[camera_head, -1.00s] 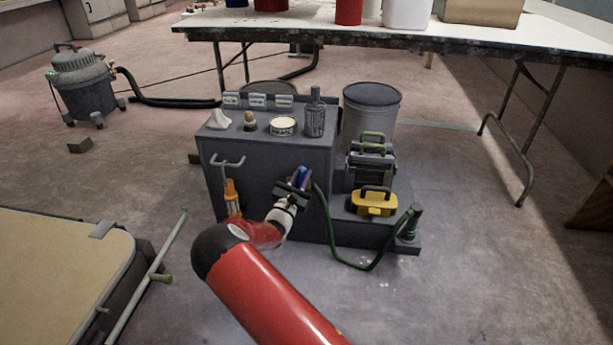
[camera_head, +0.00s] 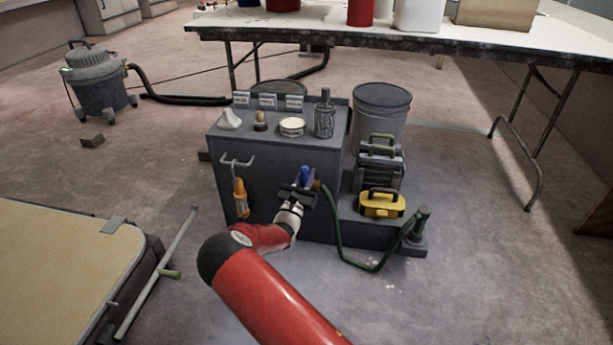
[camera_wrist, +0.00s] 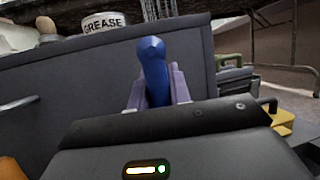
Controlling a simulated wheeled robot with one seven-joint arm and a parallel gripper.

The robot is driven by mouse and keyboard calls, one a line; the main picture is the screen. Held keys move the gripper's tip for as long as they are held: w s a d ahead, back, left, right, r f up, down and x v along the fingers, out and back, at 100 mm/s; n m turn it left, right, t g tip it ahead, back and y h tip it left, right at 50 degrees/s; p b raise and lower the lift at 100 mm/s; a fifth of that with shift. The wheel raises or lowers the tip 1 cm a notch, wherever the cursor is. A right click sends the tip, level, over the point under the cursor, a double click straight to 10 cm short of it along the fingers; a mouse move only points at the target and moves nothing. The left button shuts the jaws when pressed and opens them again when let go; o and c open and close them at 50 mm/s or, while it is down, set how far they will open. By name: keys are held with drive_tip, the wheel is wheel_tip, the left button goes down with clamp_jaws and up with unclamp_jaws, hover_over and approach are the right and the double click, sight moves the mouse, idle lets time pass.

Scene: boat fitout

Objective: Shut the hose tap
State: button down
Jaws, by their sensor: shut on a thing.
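The blue tap handle (camera_head: 305,174) is on the front face of the grey cabinet (camera_head: 263,180). In the wrist view the blue handle (camera_wrist: 153,70) stands nearly upright between my two fingers. My gripper (camera_head: 303,186) is shut on it; its purple-grey fingers (camera_wrist: 157,88) touch both sides of the handle. The tap's body is mostly hidden behind my gripper. A green hose (camera_head: 340,230) leaves the tap on its right, loops down and reaches a dark green stand at the cabinet's lower right.
An orange-handled tool (camera_head: 241,198) hangs on a hook left of the tap. A yellow toolbox (camera_head: 381,204) sits on the low step at right. A tin (camera_head: 292,127) and other small items stand on the cabinet top. Bare floor lies in front at right.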

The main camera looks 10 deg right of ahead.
sight(303, 183)
drive_tip(key=c, duration=1.3)
unclamp_jaws()
drive_tip(key=v, duration=0.8)
drive_tip(key=shift+p, duration=0.3)
